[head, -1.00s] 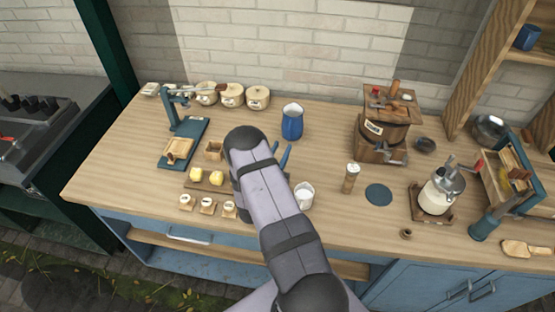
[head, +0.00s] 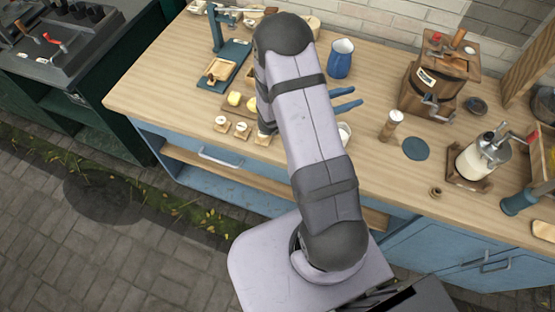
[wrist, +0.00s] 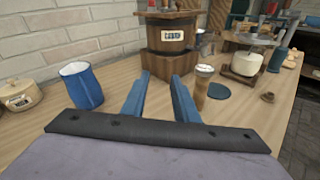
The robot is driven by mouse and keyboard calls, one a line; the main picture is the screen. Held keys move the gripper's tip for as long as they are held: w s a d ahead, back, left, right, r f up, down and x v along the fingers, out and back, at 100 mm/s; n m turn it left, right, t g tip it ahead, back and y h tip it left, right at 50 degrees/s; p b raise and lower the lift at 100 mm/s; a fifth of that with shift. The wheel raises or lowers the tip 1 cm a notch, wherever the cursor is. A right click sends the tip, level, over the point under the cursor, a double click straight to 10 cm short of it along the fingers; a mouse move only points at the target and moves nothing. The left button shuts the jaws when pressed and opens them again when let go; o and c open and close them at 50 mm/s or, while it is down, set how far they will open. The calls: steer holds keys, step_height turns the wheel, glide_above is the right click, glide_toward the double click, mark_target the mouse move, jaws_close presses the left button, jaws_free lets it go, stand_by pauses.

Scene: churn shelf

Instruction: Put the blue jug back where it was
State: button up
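The blue jug (head: 340,60) stands upright on the wooden worktop, near the brick wall. Its pale inside shows at the top. In the wrist view the jug (wrist: 84,88) stands left of my fingers, apart from them. My gripper (head: 357,96) is above the worktop on the near side of the jug, its blue fingers pointing right. In the wrist view my gripper (wrist: 161,76) has its fingers apart with nothing between them. A flat round blue mat (head: 416,148) lies bare on the worktop to the right, and shows in the wrist view (wrist: 218,91).
A wooden churn (head: 432,88) stands beyond the fingers. A wooden grinder-like cylinder (head: 391,125) stands left of the mat. A white cup (head: 345,133) is partly hidden by my arm. A glass jar with a crank (head: 480,160) is at right. Lidded pots (wrist: 20,95) are left of the jug.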

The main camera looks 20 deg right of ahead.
steer(key=s+a+m+g+y, duration=0.1)
steer(key=s, duration=0.1)
steer(key=s+a+r+m+g+y, duration=0.1)
steer(key=s+m, duration=0.1)
steer(key=s+a+m+g+y, duration=0.1)
steer(key=s, duration=0.2)
steer(key=shift+s+r+m+g, duration=0.1)
steer(key=shift+r+m+g, duration=0.2)
steer(key=shift+m+g, duration=0.1)
steer(key=s+a+m+t+y, duration=0.1)
steer(key=a+m+y, duration=0.5)
steer(key=a, duration=0.6)
steer(key=s+a+m+t+y, duration=0.2)
steer(key=s+a+m+y, duration=0.2)
steer(key=a, duration=0.9)
steer(key=m+y, duration=0.1)
steer(key=y, duration=0.2)
steer(key=shift+s+a+r+m, duration=0.15)
steer(key=shift+a+r+m, duration=0.1)
steer(key=shift+m, duration=0.15)
